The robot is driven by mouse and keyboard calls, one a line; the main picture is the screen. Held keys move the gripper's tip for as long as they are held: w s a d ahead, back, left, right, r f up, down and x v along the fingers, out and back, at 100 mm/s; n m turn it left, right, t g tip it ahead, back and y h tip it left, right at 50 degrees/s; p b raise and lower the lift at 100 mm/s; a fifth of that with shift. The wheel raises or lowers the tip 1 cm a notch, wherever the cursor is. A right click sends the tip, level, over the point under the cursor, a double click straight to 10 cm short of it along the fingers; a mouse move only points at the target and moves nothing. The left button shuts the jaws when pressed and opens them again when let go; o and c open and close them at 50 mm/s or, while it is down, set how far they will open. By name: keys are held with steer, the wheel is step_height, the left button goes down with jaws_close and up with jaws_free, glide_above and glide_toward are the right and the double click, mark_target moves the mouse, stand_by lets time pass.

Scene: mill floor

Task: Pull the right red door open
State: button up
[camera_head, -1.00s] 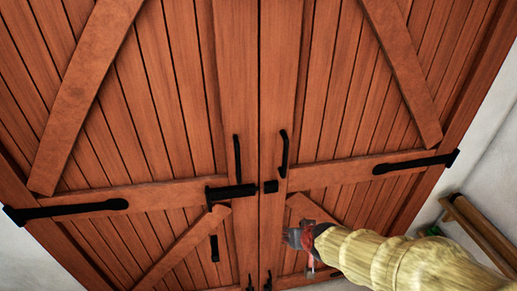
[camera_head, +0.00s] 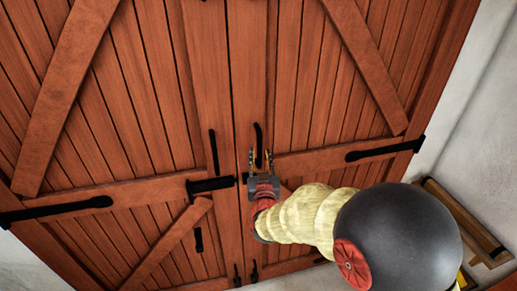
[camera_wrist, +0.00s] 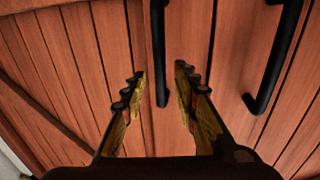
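The right red door (camera_head: 330,80) is a tall plank door standing closed against the left red door (camera_head: 150,90). Its black vertical handle (camera_head: 258,140) is near the seam. My gripper (camera_head: 261,155) is in front of this handle, fingers apart on either side in the picture. In the wrist view a black handle (camera_wrist: 160,50) runs between the open fingers of my gripper (camera_wrist: 160,80), with gaps on both sides. I cannot tell whether the fingers reach around its depth. The handle's lower part is hidden by my gripper in the head view.
The left door's handle (camera_head: 213,150) is close beside, and it shows at the right in the wrist view (camera_wrist: 275,65). A black bolt (camera_head: 210,185) crosses towards the seam. A wooden bench-like object (camera_head: 465,220) stands by the white wall (camera_head: 465,110) at right.

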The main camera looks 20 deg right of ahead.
mark_target(259, 149)
steer(key=w, duration=0.2)
steer(key=w+d, duration=0.1)
steer(key=w, duration=0.1)
steer(key=shift+w, duration=0.4)
steer(key=c, duration=0.4)
steer(key=c, duration=0.3)
jaws_close()
